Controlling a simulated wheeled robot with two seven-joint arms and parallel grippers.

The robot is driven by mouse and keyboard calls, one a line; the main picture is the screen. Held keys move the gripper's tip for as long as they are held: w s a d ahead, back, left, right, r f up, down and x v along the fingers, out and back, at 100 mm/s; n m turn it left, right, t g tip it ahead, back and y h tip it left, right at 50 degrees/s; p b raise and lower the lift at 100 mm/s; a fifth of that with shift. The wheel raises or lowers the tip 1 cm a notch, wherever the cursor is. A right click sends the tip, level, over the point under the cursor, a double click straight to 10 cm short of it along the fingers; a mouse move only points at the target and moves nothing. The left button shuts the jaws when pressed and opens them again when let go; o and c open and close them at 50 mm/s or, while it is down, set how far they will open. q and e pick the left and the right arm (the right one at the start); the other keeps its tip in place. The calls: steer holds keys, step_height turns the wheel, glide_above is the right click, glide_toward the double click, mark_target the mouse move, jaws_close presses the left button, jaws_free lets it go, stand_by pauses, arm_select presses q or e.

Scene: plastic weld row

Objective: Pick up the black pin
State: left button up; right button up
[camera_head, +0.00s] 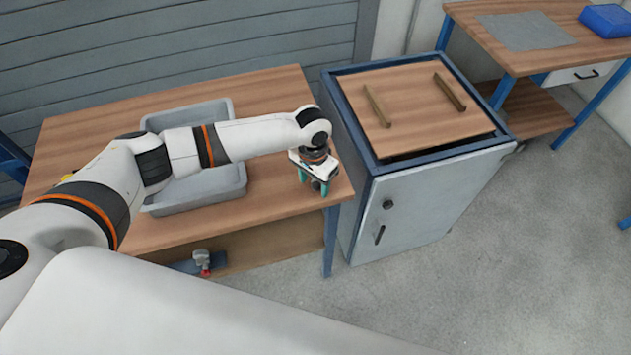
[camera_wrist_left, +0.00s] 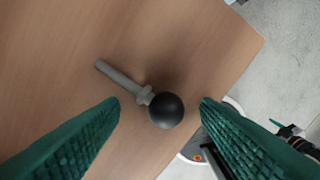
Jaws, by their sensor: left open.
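The black pin has a round black ball head (camera_wrist_left: 166,110) and a grey threaded shaft with a nut-like collar. In the left wrist view it lies on the wooden table top near its edge, the shaft pointing to the upper left. My left gripper (camera_head: 313,186) is open over the front right corner of the table, pointing down. In the left wrist view its teal fingers (camera_wrist_left: 160,104) stand on either side of the ball, with gaps; nothing is gripped. In the head view I cannot make out the pin. A small teal tip at the wrist view's right edge may belong to my right gripper.
A grey tray (camera_head: 228,181) lies on the wooden table (camera_head: 85,140), partly behind my left arm. A grey cabinet (camera_head: 425,205) with a wooden top and two bars stands close to the right of the table. A blue bin (camera_head: 606,20) sits on a far bench.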

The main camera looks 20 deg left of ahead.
arm_select(q)
steer(key=shift+c, duration=0.4)
steer(key=c, duration=1)
